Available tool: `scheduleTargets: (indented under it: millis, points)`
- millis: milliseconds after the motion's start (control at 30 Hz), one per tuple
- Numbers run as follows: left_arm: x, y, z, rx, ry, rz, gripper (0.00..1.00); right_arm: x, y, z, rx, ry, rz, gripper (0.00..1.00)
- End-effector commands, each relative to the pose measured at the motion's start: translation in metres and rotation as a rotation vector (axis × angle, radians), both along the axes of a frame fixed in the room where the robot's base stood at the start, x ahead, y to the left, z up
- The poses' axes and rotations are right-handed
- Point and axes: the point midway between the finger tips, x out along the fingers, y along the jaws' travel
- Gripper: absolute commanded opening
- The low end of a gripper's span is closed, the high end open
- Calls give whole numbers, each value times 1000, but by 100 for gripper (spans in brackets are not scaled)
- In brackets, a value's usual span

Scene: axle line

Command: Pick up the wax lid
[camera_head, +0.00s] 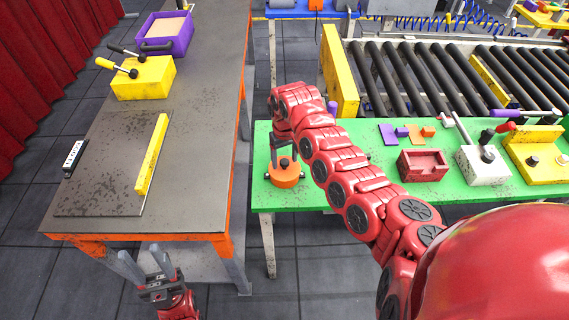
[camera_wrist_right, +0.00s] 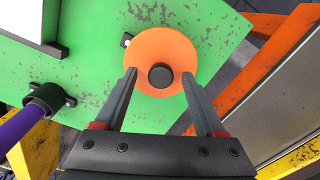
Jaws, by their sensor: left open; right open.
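What looks like the wax lid, an orange round disc (camera_head: 285,178) with a dark knob, lies at the left end of the green table. It also shows in the right wrist view (camera_wrist_right: 160,45), with its black knob (camera_wrist_right: 160,76) near the middle. My right gripper (camera_head: 285,153) points down at the lid and is open. In the right wrist view its fingertips (camera_wrist_right: 159,74) are either side of the knob, over the disc; I cannot tell their exact height. My left gripper (camera_head: 140,256) is open and empty near the front edge of the dark table.
The green table (camera_head: 345,148) also holds a red box (camera_head: 422,166), purple and orange pieces, and white and yellow lever clamps. The dark table (camera_head: 195,120) holds a yellow bar, a yellow clamp and a purple bin (camera_head: 165,35). A gap separates the tables.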

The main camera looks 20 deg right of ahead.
Motion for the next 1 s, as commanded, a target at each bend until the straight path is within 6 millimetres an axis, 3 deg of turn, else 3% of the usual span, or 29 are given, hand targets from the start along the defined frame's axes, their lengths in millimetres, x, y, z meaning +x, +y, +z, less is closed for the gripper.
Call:
scheduleTargets:
  millis: [133,367,767,1000]
  points:
    - [0,0,6,0,0,0,50,-1,1,-13,2,3,2,72]
    - [0,0,6,0,0,0,50,-1,1,-16,2,1,1,72]
    - [0,0,6,0,0,0,50,-1,1,-16,1,1,0,3]
    - [0,0,6,0,0,0,50,-1,1,-16,1,1,0,0]
